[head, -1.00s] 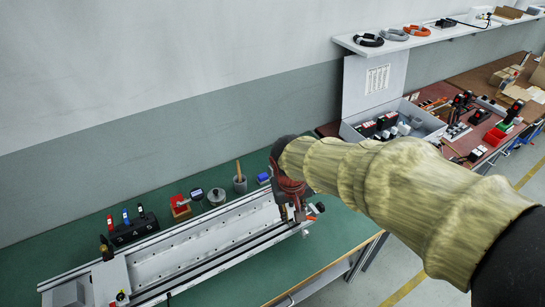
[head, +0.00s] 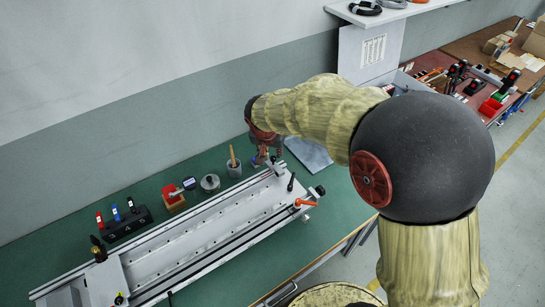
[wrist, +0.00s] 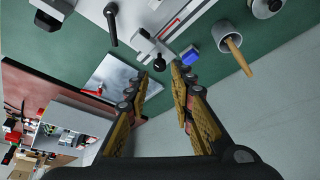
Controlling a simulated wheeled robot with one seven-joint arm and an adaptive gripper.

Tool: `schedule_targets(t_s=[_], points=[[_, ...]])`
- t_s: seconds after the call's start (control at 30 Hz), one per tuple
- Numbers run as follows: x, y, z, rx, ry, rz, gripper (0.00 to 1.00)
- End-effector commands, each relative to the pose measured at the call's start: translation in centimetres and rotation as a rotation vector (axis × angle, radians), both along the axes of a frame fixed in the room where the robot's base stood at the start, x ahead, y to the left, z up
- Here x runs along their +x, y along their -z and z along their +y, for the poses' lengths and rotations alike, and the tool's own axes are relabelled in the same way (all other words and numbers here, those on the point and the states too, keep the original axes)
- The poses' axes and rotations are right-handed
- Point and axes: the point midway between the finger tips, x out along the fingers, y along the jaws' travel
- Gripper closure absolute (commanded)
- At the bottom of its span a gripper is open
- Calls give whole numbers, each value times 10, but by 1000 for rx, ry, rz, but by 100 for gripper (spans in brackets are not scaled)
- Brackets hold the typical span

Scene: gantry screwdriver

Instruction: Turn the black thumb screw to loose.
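The black thumb screw (wrist: 159,64) shows in the wrist view as a small dark knob at the end of the pale metal fixture, beside a blue block (wrist: 190,57). My gripper (wrist: 159,72) is open and empty, its two fingers spread on either side of the knob in the picture. I cannot tell the depth between fingertips and knob, or whether they touch. In the head view my gripper (head: 264,157) is at the far side of the fixture's right end. The thumb screw cannot be made out there. The long fixture (head: 205,232) lies on the green table.
A black lever (head: 291,182) and an orange lever (head: 304,203) stand on the fixture's right end. A grey cup with a wooden handle (head: 233,167) stands close left of my gripper. A grey plate (head: 308,152) lies right of it. The wall is behind.

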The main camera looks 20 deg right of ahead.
Motion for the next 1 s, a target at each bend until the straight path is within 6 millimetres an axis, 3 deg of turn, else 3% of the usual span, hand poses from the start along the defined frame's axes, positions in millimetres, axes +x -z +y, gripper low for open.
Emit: schedule_targets(t_s=[0.1,0.3,0.57,1.0], points=[[6,22,-4,-1,0,4,76],[14,41,-8,0,-1,1,76],[15,43,-8,-1,-2,0,76],[15,43,-8,0,-2,1,100]])
